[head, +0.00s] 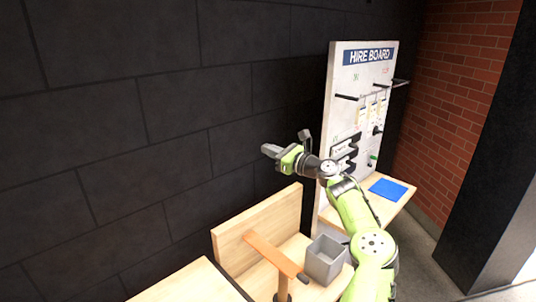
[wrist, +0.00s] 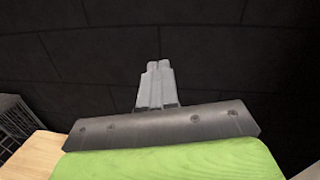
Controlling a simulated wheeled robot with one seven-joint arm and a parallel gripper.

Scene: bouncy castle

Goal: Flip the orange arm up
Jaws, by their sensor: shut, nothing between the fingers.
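The orange arm (head: 272,254) is a flat bar in the head view. It slopes from the wooden back panel down to the right, over a dark orange post (head: 283,289). Its right end has a small dark tip. My gripper (head: 268,150) is raised above and behind the orange arm, in front of the black wall, well apart from it. In the wrist view my gripper's fingers (wrist: 158,70) are together with nothing between them. The orange arm does not show in the wrist view.
A grey open bin (head: 325,260) stands right of the orange arm. The wooden back panel (head: 258,222) rises behind. A white hire board (head: 350,100) with hooks and tags stands at right, beside a blue mat (head: 388,189). A dark wire basket (wrist: 14,122) shows at the wrist view's left edge.

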